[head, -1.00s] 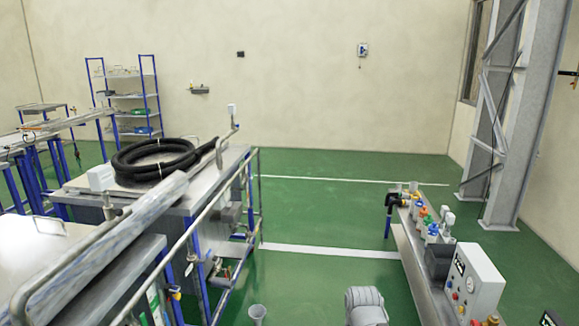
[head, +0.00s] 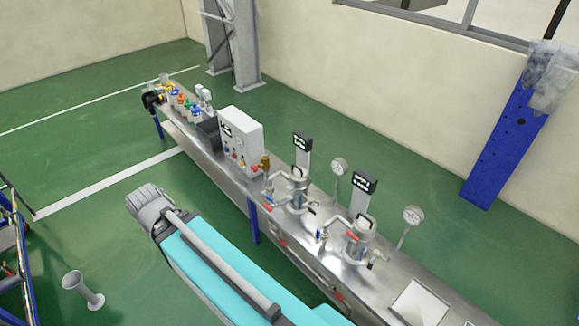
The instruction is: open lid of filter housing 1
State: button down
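Two small steel filter housings stand upright on a long steel bench (head: 428,282). The farther filter housing (head: 298,192) is near the picture's middle, and the nearer filter housing (head: 360,240) is to its lower right. Each has a dark sign on a post behind it, the farther sign (head: 303,142) and the nearer sign (head: 364,183); their text is too small to read, so I cannot tell which is housing 1. Both lids appear to be in place on top. My gripper is not in view; only part of my arm shows at lower centre.
Gauges on stems (head: 339,167) stand behind the housings. A white control box (head: 240,139) and coloured valves (head: 183,101) stand farther along the bench. Green floor (head: 95,205) is open at left, with a grey flared pipe (head: 84,289).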

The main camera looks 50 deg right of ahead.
aim_at(299, 176)
jog(key=z, duration=1.7)
jog(key=k, duration=0.5)
jog(key=z, duration=0.5)
jog(key=i, duration=0.3)
